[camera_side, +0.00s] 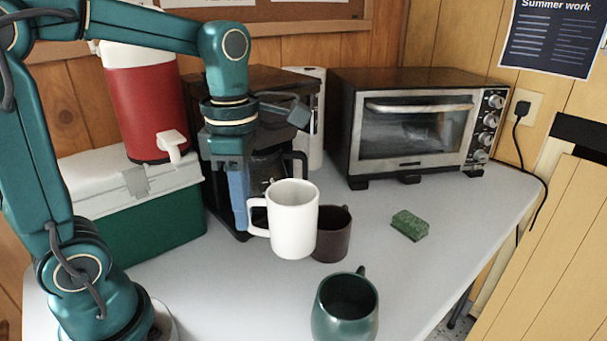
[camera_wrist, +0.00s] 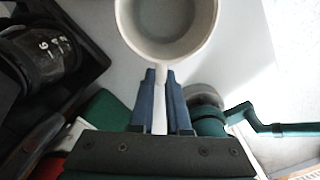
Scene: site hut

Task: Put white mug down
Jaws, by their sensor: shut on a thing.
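The white mug (camera_side: 293,222) is upright and appears held above the table (camera_side: 430,275) in the side view. My gripper (camera_side: 243,224) is shut on its handle, which points left. In the wrist view the blue fingers of my gripper (camera_wrist: 160,82) close on the handle, and the mug (camera_wrist: 167,45) shows its empty inside from above. The mug's underside and the gap to the table are not clearly shown.
A dark brown mug (camera_side: 332,236) stands just behind the white mug. A green mug (camera_side: 345,310) stands in front. A green sponge (camera_side: 409,225) lies to the right. A coffee maker (camera_side: 262,85) and toaster oven (camera_side: 410,125) stand behind. The table's right part is clear.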

